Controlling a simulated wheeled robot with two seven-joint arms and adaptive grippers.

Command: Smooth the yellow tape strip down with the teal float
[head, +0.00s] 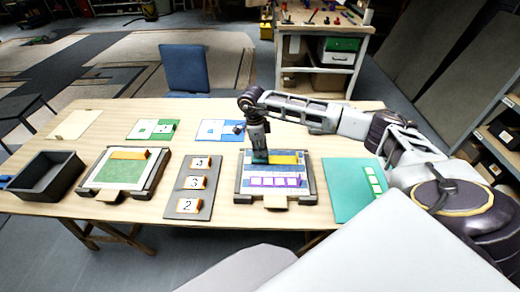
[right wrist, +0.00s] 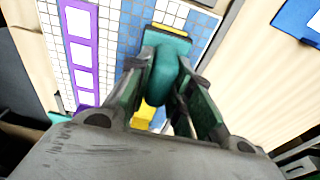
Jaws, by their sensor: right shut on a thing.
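My right gripper (head: 259,152) is over the upper left part of the blue-and-white mosaic panel (head: 252,171). It is shut on the teal float (right wrist: 163,62), whose handle sits between the fingers in the right wrist view. The yellow tape strip (head: 286,158) runs across the upper part of the panel. In the right wrist view the yellow strip (right wrist: 143,114) shows at both ends of the float, which covers its middle. I cannot tell whether the float presses on the strip. My left gripper is not in view.
A purple strip with white squares (head: 274,181) lies on the panel below the yellow one. A grey board with numbered blocks (head: 180,205), a framed green panel (head: 104,174) and a dark bin (head: 40,184) stand to the left. A teal sheet (head: 345,200) lies to the right.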

